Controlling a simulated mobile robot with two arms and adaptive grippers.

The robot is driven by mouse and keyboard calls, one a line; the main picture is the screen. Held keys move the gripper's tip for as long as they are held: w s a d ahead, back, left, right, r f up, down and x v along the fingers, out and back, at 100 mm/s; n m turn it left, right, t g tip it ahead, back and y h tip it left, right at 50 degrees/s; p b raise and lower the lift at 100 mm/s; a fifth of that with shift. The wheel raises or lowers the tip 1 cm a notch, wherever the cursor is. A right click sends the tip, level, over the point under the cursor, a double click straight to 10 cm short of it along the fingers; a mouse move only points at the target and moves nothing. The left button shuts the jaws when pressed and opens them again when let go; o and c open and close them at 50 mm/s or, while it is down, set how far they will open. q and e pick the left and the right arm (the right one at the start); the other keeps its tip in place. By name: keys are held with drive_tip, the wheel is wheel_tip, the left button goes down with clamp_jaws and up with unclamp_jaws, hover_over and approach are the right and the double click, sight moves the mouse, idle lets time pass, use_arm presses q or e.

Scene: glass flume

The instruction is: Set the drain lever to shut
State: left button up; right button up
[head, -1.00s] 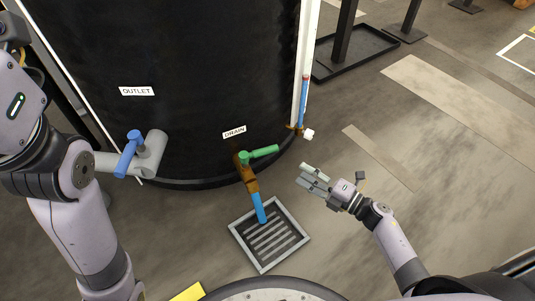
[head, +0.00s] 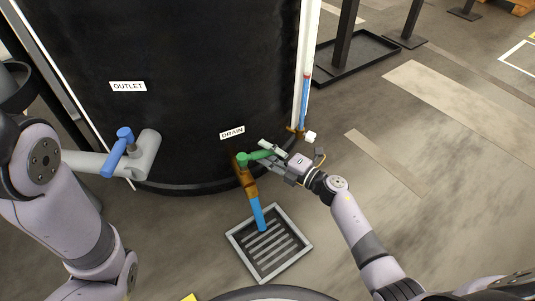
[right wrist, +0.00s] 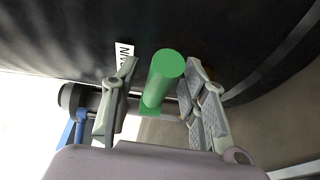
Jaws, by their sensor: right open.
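The green drain lever (head: 262,155) sticks out to the right from the brass drain valve (head: 243,172) low on the black tank, under the DRAIN label (head: 232,132). A blue pipe (head: 258,215) runs from the valve down towards the floor grate. My right gripper (head: 268,152) is open at the free end of the lever. In the right wrist view the green lever (right wrist: 162,80) stands between the two spread fingers, with a gap on each side. My left arm shows at the left edge; its gripper is outside the view.
The grey outlet pipe (head: 146,155) with a blue handle (head: 117,152) is on the tank's left side. The floor grate (head: 268,243) lies below the drain. A thin sight tube (head: 305,100) runs up the tank's right edge.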

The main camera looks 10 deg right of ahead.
drive_tip(key=shift+c, duration=0.2)
clamp_jaws()
drive_tip(key=shift+a, duration=0.1)
idle(0.5)
